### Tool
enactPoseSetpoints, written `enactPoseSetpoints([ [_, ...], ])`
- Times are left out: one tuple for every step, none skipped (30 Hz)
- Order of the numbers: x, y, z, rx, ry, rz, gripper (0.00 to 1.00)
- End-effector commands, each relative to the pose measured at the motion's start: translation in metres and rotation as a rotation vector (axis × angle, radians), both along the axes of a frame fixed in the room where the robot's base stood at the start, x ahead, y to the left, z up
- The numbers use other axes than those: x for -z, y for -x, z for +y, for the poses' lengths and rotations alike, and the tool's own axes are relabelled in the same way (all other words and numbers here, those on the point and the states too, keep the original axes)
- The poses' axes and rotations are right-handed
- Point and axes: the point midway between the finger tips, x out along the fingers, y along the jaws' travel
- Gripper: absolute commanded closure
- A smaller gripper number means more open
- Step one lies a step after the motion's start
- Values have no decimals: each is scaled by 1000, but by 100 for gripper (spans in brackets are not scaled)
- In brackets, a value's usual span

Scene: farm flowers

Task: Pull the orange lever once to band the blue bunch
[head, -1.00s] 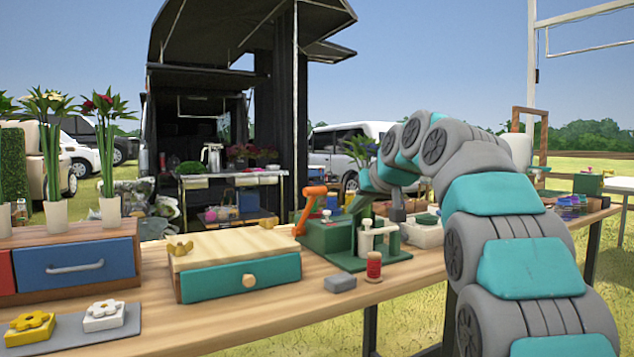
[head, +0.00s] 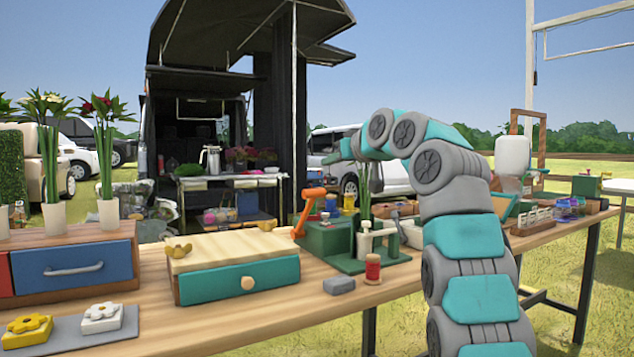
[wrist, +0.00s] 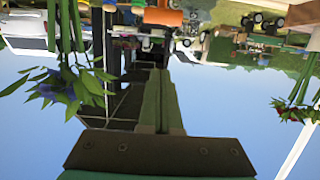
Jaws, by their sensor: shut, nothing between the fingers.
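The orange lever (head: 308,205) rises from the left side of the green banding machine (head: 327,238) on the table. It also shows near the top of the wrist view (wrist: 163,17), which is upside down. Green stems (head: 363,185) stand upright in the machine; my arm hides their tops in the head view. The blue bunch (wrist: 62,88) shows at the left of the wrist view, its blooms hanging downward in that picture. My gripper (head: 330,158) is raised above the machine and points left, apart from the lever. Its fingers are together and empty in the wrist view (wrist: 160,80).
A red spool (head: 372,268) and a grey block (head: 339,285) sit in front of the machine. A teal-drawer box (head: 237,278) stands left of it, with a blue-drawer cabinet (head: 75,265) farther left. The air above the lever is free.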

Motion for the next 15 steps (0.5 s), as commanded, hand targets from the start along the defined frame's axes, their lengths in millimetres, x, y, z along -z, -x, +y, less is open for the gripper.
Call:
enactPoseSetpoints([
  [0,-1,1,0,1,1,100],
  [0,-3,2,-1,0,2,100],
  [1,-5,4,-1,1,3,100],
  [1,-7,5,0,0,5,100],
  [2,-10,7,-1,1,6,100],
  [3,-15,10,-1,1,6,100],
  [4,-19,13,-1,1,6,100],
  [4,-23,16,-1,1,6,100],
  [5,-29,20,-1,1,6,100],
  [6,-33,24,-2,2,5,100],
  [8,-37,27,-2,2,6,100],
  [10,-43,31,-2,4,6,100],
  [10,-47,33,-3,2,6,100],
  [11,-51,35,-2,1,4,100],
  [13,-55,38,-1,0,4,100],
])
